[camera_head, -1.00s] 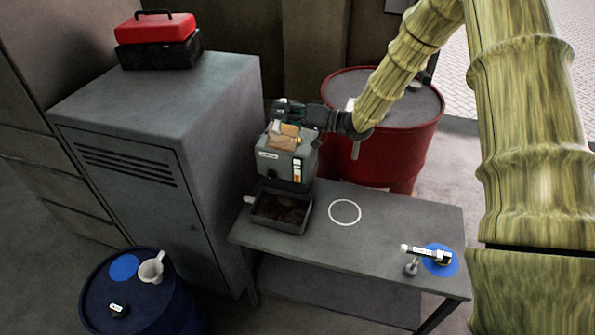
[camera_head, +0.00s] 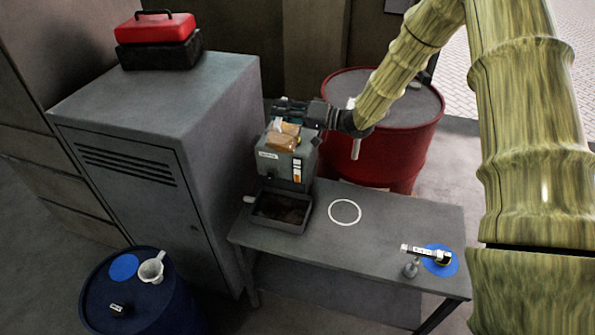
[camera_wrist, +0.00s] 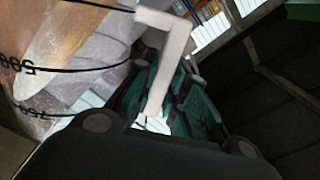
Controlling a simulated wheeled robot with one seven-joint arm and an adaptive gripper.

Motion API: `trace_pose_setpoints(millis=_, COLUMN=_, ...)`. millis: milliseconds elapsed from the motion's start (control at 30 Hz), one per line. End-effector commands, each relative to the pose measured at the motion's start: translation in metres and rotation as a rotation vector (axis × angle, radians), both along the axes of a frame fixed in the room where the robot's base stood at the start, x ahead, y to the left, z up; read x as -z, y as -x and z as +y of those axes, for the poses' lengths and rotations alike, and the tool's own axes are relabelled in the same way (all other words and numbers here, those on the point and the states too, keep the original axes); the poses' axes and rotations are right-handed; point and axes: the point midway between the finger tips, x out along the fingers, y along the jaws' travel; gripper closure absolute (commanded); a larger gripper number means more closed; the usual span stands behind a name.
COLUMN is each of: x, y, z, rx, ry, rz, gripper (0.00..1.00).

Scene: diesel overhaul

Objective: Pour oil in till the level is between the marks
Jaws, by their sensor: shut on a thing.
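My gripper (camera_head: 292,112) is shut on a clear measuring jug (camera_head: 285,132) above the grey box-shaped unit (camera_head: 272,164) on the bench. The jug is tilted, and amber-brown oil shows through its wall. In the wrist view the jug (camera_wrist: 75,50) carries black lines and numerals, with a pale handle (camera_wrist: 165,65) beside the teal fingers. A light gauge strip with orange (camera_head: 297,169) is on the unit's front. I cannot read its level or marks. The unit's filler opening and the jug's lip are hidden, so I cannot tell whether oil is flowing.
A dark tray (camera_head: 255,218) sits before the unit. The bench (camera_head: 375,225) has a white ring (camera_head: 345,212) and a small tool (camera_head: 428,252) near a blue disc (camera_head: 452,266). A red drum (camera_head: 400,150) stands behind; a blue drum (camera_head: 150,305) holds a white cup (camera_head: 152,268).

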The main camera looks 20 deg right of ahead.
Motion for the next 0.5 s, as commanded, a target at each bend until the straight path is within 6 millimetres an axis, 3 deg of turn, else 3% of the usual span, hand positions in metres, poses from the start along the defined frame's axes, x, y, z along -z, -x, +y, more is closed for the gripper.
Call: trace_pose_setpoints(millis=500, x=0.005, y=-0.0037, z=-0.002, rx=0.0, ry=-0.021, rz=0.028, gripper=1.0)
